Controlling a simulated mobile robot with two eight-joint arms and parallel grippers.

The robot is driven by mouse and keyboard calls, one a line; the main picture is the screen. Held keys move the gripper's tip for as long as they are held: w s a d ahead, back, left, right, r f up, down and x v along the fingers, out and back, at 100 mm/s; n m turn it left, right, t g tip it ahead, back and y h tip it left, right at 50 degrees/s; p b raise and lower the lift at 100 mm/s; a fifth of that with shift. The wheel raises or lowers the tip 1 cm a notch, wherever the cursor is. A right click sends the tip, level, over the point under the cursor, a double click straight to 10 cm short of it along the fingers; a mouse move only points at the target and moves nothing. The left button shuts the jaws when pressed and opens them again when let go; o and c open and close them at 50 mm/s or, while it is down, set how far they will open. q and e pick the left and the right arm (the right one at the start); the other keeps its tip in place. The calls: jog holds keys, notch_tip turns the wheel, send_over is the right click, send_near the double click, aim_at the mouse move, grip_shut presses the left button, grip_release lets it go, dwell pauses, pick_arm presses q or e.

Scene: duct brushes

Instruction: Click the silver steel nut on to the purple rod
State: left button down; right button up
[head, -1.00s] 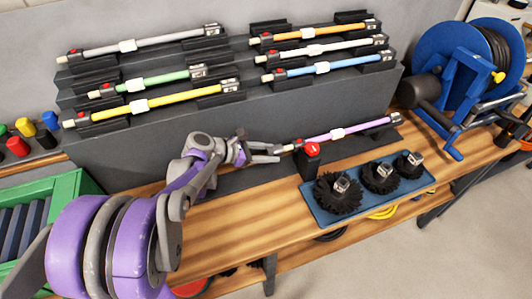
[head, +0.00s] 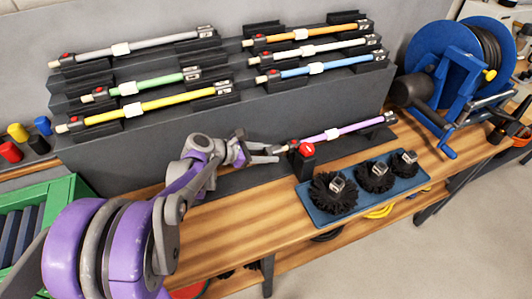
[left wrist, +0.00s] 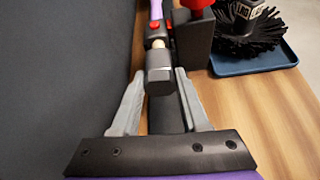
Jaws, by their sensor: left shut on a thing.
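The purple rod (head: 335,134) lies along the lowest step of the dark rack. Its near end has a dark collar with a red button and a pale tip, which show in the left wrist view (left wrist: 157,44). My left gripper (head: 276,154) is at that end, shut on the silver steel nut (left wrist: 160,75), a grey block between the fingertips in the left wrist view. The nut is in line with the rod, right at the pale tip. I cannot tell whether they touch. The nut is hard to make out in the head view. My right gripper is not in view.
A dark post with a red top (head: 307,150) stands close beside the rod's end. A blue tray (head: 400,189) with black brushes lies to the right on the wooden bench. Several other coloured rods rest on the rack above. A blue reel (head: 440,90) stands at the far right.

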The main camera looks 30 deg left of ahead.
pick_arm(q)
jog(key=shift+w+d, duration=0.7)
jog(key=shift+w, duration=0.05)
jog(key=shift+c, duration=1.6)
grip_release()
jog(key=shift+a, duration=0.1)
jog(key=v, duration=1.1)
jog(key=s+d+f+m+g+y+p, duration=0.1)
jog(key=s+d+m, duration=0.5)
jog(key=m, duration=0.7)
jog(key=s+d+f+m+g+y+p, duration=0.1)
jog(key=s+d+m+g+y+p, duration=0.2)
jog(key=s+d+m+y+p, duration=0.3)
jog(key=s+d+m, duration=0.1)
jog(key=s+m, duration=0.3)
jog(key=m, duration=0.4)
jog(key=shift+s+d+g, duration=0.2)
jog(key=shift+s+g, duration=0.1)
